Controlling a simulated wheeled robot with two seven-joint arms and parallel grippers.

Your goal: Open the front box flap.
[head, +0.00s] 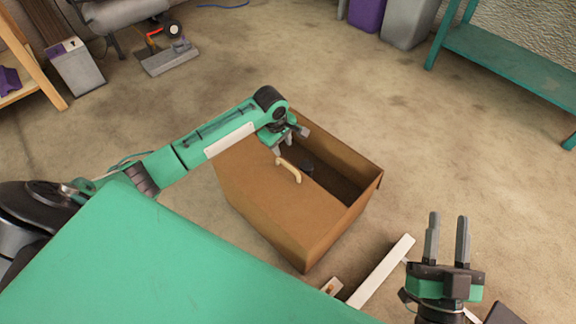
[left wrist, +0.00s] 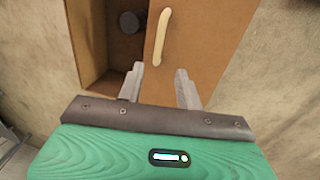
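The brown box (head: 330,235) stands on the floor in the middle of the head view. A flat flap (head: 258,185) covers the near left part of its top; the far right part is open. A pale curved handle (head: 289,170) is on the flap near its inner edge. My left gripper (head: 290,141) is above the box, close to the handle. In the left wrist view its fingers (left wrist: 160,70) are apart and empty, with the handle (left wrist: 162,36) just beyond the tips, not between them. My right gripper (head: 447,217) is open and empty, right of the box.
A dark round object (head: 307,168) is inside the box's open part. A white bar (head: 381,272) lies to the right of the box's near corner. A teal bench (head: 500,55) stands at the far right.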

